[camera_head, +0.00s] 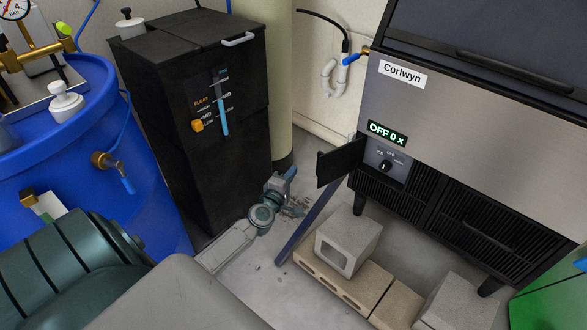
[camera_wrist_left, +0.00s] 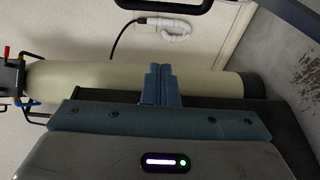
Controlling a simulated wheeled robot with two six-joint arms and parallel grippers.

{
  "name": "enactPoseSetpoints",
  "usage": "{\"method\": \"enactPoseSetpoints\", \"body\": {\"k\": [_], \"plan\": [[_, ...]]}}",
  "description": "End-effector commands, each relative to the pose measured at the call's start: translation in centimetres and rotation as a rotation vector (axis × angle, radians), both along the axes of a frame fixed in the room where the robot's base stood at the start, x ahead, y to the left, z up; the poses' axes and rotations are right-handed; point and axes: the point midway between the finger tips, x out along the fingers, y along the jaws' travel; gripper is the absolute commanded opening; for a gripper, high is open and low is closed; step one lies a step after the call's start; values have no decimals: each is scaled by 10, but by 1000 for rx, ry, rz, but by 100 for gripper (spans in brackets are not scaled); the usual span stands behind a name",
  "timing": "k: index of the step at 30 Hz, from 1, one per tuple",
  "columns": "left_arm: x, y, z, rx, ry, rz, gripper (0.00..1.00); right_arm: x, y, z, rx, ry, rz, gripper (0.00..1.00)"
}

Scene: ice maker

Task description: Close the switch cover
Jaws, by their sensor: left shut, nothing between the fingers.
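The switch cover (camera_head: 340,162) is a black flap that stands swung open to the left of the switch panel on the ice maker (camera_head: 460,130). I cannot clearly make out the cover in the left wrist view. My right gripper is not in view.
A black cabinet (camera_head: 190,110) and a blue barrel (camera_head: 90,160) stand at left. A cream cylinder (camera_head: 268,85) is behind my left gripper and crosses the left wrist view (camera_wrist_left: 110,80). Concrete blocks (camera_head: 349,243) lie under the ice maker. A diagonal bar (camera_head: 310,215) stands below the cover.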

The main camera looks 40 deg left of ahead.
Motion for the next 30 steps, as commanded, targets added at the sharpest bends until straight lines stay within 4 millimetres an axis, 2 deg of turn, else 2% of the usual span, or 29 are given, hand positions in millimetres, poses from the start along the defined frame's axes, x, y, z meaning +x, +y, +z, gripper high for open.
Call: {"method": "enactPoseSetpoints", "body": {"k": [3, 11, 13, 18, 30], "plan": [[26, 5, 0, -1, -4, 1, 0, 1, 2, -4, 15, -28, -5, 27], [74, 15, 0, 0, -3, 1, 0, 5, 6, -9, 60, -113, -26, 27], [69, 0, 1, -3, -1, -1, 0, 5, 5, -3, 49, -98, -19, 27], [66, -19, 1, -1, -1, -1, 0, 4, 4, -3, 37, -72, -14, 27], [65, -25, 0, 2, -1, 0, 0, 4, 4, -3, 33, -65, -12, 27]]}}
